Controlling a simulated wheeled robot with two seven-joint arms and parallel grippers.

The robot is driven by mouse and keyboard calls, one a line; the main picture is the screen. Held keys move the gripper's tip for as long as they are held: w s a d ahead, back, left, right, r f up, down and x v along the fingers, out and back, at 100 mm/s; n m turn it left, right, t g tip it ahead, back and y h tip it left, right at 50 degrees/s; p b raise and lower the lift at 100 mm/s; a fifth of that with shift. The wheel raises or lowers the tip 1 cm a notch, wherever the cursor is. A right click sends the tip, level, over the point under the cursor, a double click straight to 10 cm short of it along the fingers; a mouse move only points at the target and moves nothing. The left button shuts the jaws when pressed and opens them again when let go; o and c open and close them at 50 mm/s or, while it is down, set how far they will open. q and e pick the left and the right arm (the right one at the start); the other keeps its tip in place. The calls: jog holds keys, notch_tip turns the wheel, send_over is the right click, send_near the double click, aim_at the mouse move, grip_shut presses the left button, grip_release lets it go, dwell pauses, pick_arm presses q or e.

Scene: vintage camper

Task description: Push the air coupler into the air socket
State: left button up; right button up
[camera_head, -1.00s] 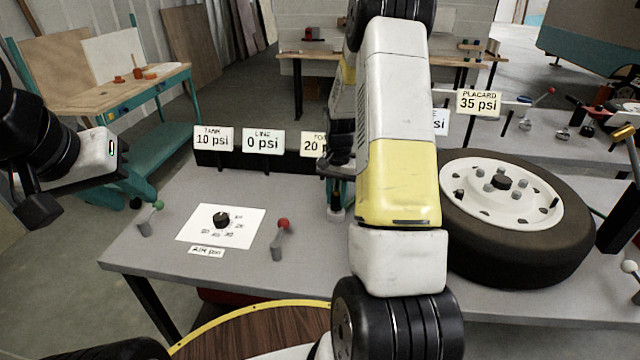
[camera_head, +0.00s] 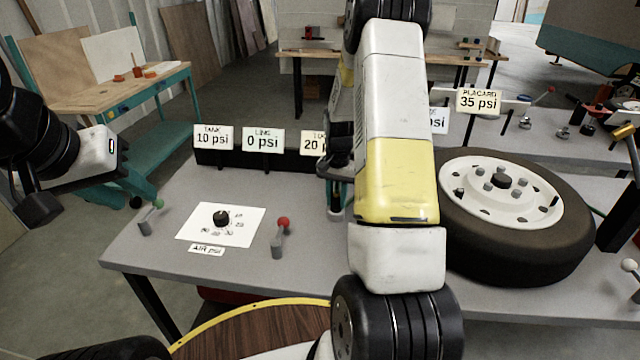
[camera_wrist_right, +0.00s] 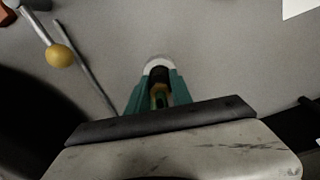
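My right gripper (camera_head: 340,186) points down at the bench, partly hidden behind my own forearm in the head view. In the right wrist view its teal fingertips (camera_wrist_right: 158,92) stand close on both sides of a dark part with a brass end, which looks like the air coupler (camera_wrist_right: 159,76). Below it a pale round base, seemingly the air socket (camera_head: 336,214), shows at the bench top; it also shows in the wrist view (camera_wrist_right: 158,63). I cannot tell whether coupler and socket touch or how deep they sit. My left gripper (camera_head: 38,206) hangs at far left, away from the bench; its opening is unclear.
A wheel with tyre (camera_head: 515,215) lies on the bench right of my arm. A red-knobbed lever (camera_head: 281,237), a green-knobbed lever (camera_head: 152,217) and a dial sheet (camera_head: 221,225) are at left. Pressure signs (camera_head: 262,140) stand along the back.

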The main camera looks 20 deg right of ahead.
jog(key=o, duration=0.5)
jog(key=shift+r, duration=3.9)
jog(key=s+a+r+n+t, duration=0.1)
jog(key=s+a+r, duration=0.1)
jog(key=r, duration=0.3)
jog(key=s+a+r+n+t, duration=0.1)
jog(key=s+a+r, duration=0.1)
jog(key=r, duration=0.3)
jog(key=s+a+r+n+t, duration=0.1)
jog(key=s+a+r+n, duration=0.1)
jog(key=s, duration=0.5)
jog(key=s+a+r+n+t+y, duration=0.1)
jog(key=s+a+r+n, duration=0.1)
jog(key=s+a+r, duration=0.2)
jog(key=s+a+r+n+t+y, duration=0.1)
jog(key=s+a+r+n+t, duration=0.1)
jog(key=s+r, duration=0.4)
jog(key=shift+s+a, duration=0.25)
jog(key=shift+s, duration=0.35)
jog(key=shift+s+a, duration=0.3)
jog(key=shift+s, duration=0.35)
jog(key=shift+s+a, duration=0.25)
jog(key=shift+s, duration=0.35)
